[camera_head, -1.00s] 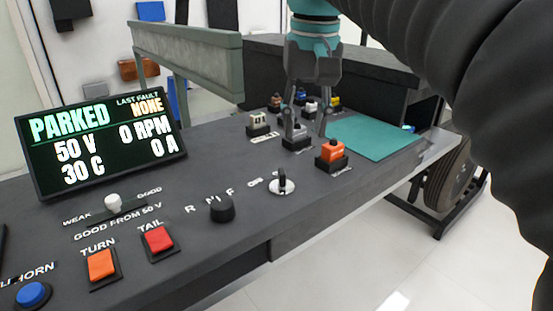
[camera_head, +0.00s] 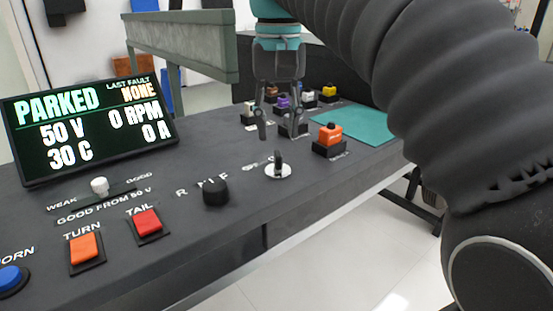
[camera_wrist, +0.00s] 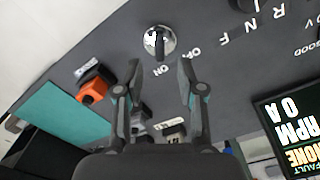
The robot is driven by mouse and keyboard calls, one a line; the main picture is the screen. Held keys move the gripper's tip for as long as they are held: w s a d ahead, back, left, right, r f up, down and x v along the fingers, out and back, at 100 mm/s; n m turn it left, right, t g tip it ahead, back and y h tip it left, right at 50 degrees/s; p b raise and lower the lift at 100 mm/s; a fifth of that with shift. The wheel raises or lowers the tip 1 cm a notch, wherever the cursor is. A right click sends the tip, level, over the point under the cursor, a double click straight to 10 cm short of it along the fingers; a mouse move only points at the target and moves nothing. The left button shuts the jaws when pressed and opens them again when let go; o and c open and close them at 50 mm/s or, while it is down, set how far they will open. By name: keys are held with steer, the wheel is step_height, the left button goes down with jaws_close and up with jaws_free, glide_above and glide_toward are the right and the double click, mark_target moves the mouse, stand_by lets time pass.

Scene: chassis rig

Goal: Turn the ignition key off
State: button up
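The ignition key (camera_head: 278,159) is a dark key standing in a round silver plate on the dark console, with ON and OFF lettering beside it. In the wrist view the key (camera_wrist: 159,43) is beyond my fingertips, near the top of the picture. My gripper (camera_head: 279,138) hangs fingers down over the console, behind the key in the head view. In the wrist view my gripper (camera_wrist: 160,70) has its two fingers spread apart with nothing between the tips. It does not touch the key.
An orange switch block (camera_head: 329,140) stands right of the key, and the dark R-N-F knob (camera_head: 215,191) stands left. Several small coloured switches stand behind my gripper. A teal mat (camera_head: 352,124) lies at the right. The display (camera_head: 88,130) reads PARKED, 0 RPM.

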mark_target(277, 153)
steer(key=shift+f+b, duration=0.5)
steer(key=shift+f, duration=2.05)
jaws_close()
